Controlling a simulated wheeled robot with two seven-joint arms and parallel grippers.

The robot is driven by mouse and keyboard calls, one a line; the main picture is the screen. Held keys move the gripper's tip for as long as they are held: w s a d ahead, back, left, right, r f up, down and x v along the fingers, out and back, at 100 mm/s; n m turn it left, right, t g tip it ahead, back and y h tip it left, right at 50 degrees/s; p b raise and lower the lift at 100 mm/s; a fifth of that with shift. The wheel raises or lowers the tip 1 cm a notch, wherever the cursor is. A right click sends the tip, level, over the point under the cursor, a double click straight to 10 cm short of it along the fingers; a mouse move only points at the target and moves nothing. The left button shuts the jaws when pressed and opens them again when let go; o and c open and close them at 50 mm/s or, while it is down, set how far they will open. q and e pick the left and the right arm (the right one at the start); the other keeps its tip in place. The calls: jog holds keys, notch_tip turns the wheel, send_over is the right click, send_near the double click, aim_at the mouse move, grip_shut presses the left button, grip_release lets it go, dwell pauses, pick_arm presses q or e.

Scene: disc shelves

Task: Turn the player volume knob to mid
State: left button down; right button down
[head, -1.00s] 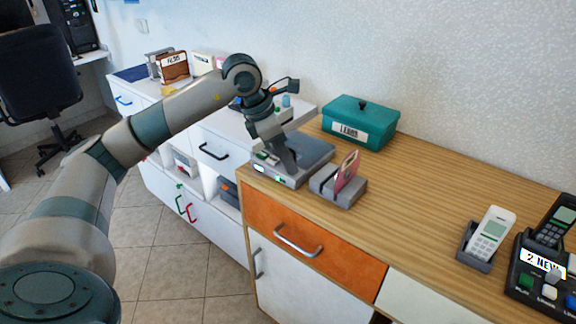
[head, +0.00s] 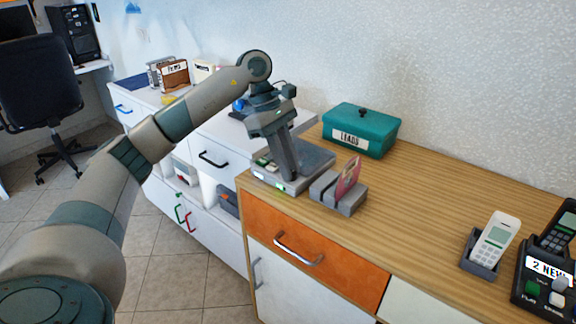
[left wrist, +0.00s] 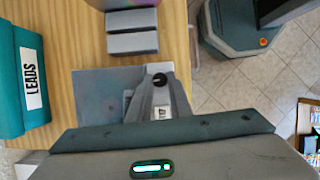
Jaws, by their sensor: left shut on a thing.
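The player (head: 312,158) is a low grey box at the left end of the wooden counter, with small lit green displays on its front. My left gripper (head: 289,182) points down at the player's front edge. In the left wrist view, the player's grey top (left wrist: 95,92) lies beneath the gripper. A small black round knob (left wrist: 159,79) with a pale mark shows between the fingertips (left wrist: 158,70), and the gripper is shut on it. The fingers hide most of the player's front around the knob, and I cannot read a volume scale. My right gripper is in neither view.
A grey holder (head: 325,190) with a pink card (head: 348,175) stands close right of the player. A teal LEADS box (head: 361,132) is behind. A cordless phone (head: 495,238) and an answering machine (head: 540,285) stand right. The counter's middle is clear.

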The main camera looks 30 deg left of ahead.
pick_arm(q)
jog(key=shift+m, duration=0.4)
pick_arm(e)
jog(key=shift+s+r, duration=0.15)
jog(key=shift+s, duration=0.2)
pick_arm(q)
jog(key=c, duration=1.6)
grip_release()
jog(key=shift+r, duration=0.1)
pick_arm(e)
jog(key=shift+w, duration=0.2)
pick_arm(q)
jog(key=shift+n, duration=0.4)
